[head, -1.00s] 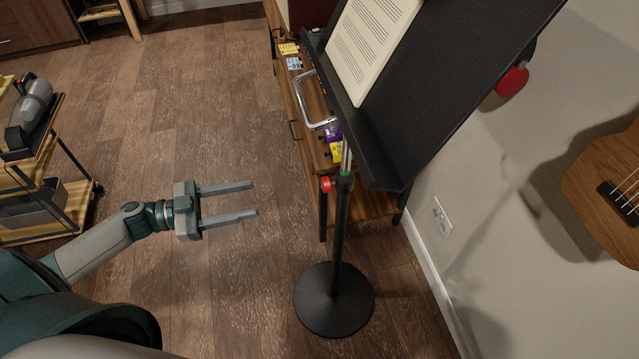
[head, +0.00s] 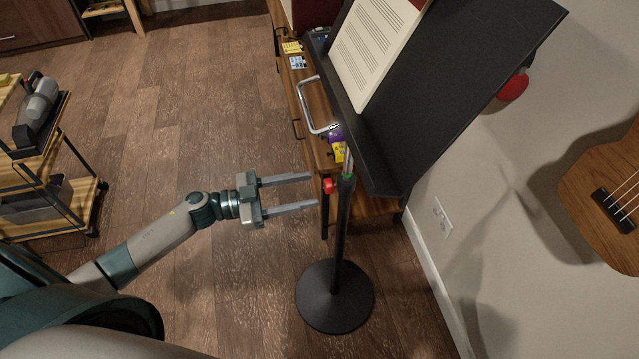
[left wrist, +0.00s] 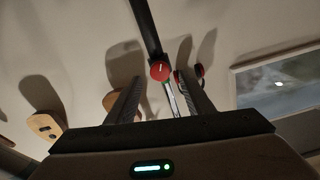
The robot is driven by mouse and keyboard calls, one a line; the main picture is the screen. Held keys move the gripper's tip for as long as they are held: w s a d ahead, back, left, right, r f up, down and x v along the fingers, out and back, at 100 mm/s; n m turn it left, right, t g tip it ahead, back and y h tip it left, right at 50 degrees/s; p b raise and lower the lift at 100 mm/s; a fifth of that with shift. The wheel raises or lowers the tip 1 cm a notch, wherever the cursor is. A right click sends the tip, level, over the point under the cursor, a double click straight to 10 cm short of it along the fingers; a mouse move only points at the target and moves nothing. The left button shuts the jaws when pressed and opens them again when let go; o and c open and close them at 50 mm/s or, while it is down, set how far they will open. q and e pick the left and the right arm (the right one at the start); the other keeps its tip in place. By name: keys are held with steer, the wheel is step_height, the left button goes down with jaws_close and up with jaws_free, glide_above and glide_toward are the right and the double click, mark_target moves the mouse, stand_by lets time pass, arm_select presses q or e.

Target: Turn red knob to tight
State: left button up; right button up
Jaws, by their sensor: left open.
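The small red knob (head: 328,186) sits on the left side of the black music stand's post (head: 342,230), just below the sheet-music desk (head: 440,100). My left gripper (head: 314,190) is open, its two fingers pointing right, with the tips close to the knob. In the left wrist view the red knob (left wrist: 160,71) shows a pale pointer mark and lies ahead, between the lines of the two open fingers (left wrist: 155,98). I cannot tell whether a finger touches it. My right gripper is not in view.
A wooden cabinet (head: 318,110) with a metal handle stands behind the stand. The stand's round base (head: 334,296) rests on the floor. A guitar (head: 605,195) hangs on the right wall. A shelf cart (head: 60,215) stands at the left, with open floor between.

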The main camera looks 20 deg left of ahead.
mark_target(325, 187)
arm_select(q)
steer(key=shift+p+x, duration=0.3)
steer(key=shift+x, duration=1.95)
steer(key=shift+c, duration=0.6)
steer(key=c, duration=0.9)
